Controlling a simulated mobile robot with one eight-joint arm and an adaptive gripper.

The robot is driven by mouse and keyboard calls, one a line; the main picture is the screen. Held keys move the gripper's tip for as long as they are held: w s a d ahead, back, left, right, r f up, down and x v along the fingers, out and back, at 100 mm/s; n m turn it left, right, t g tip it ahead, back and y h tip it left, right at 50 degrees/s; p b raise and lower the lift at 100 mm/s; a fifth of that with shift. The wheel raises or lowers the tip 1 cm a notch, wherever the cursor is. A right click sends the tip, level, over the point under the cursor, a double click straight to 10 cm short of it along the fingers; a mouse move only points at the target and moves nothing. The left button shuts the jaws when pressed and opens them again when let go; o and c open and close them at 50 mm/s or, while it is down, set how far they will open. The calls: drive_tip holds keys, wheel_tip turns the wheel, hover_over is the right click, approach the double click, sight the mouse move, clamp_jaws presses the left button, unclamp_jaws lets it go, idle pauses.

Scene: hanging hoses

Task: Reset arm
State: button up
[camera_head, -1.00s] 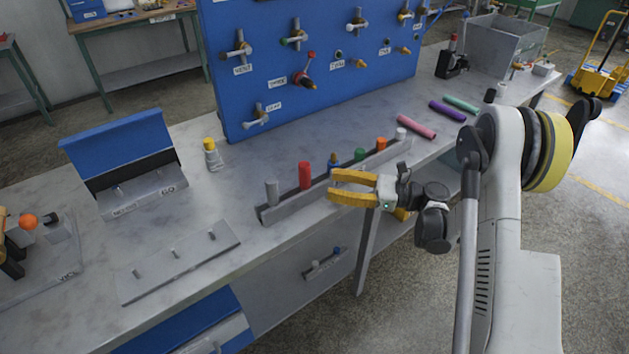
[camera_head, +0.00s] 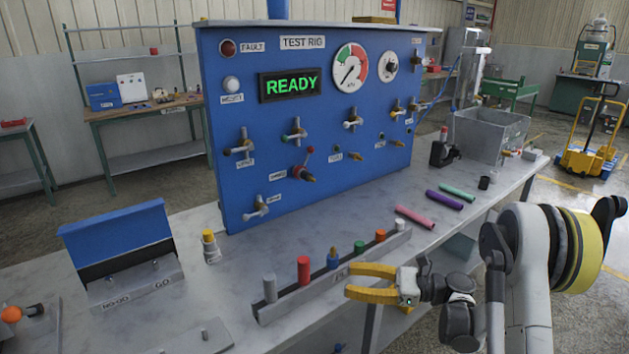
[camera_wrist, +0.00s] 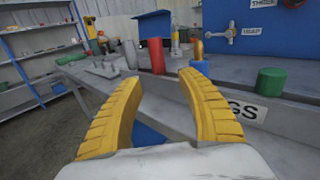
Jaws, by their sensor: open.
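My gripper (camera_head: 352,282) has yellow fingers and is open and empty. In the head view it is in front of the bench's near edge, beside the rack (camera_head: 330,279) of coloured plugs. In the wrist view the open yellow fingers (camera_wrist: 160,95) point toward the bench. Between and beyond them show a red plug (camera_wrist: 157,56) and, to the right, a green plug (camera_wrist: 271,82). Nothing is between the fingertips. My arm is folded at the right of the head view.
The blue test rig (camera_head: 320,130) reads READY and stands behind the rack. Pink (camera_head: 415,217), purple (camera_head: 444,199) and teal (camera_head: 458,192) hoses lie right of the rack. A grey bin (camera_head: 490,135) stands at the far right. A blue-lidded gauge box (camera_head: 120,250) is at left.

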drive_tip(key=s+a+r+n+h, duration=0.3)
drive_tip(key=s+r+n+h, duration=0.4)
drive_tip(key=r+h, duration=0.1)
drive_tip(key=s+d+n+t+h, duration=0.1)
drive_tip(key=s+d+n+h, duration=0.3)
drive_tip(key=s+n, duration=0.2)
drive_tip(key=s+d+r+n+t+h, duration=0.1)
drive_tip(key=s+d+n+h, duration=0.4)
drive_tip(key=s, duration=0.6)
drive_tip(key=shift+s+d+n+t, duration=0.15)
drive_tip(key=shift+s+n+t, duration=0.15)
drive_tip(key=shift+n, duration=0.9)
drive_tip(key=shift+r, duration=0.1)
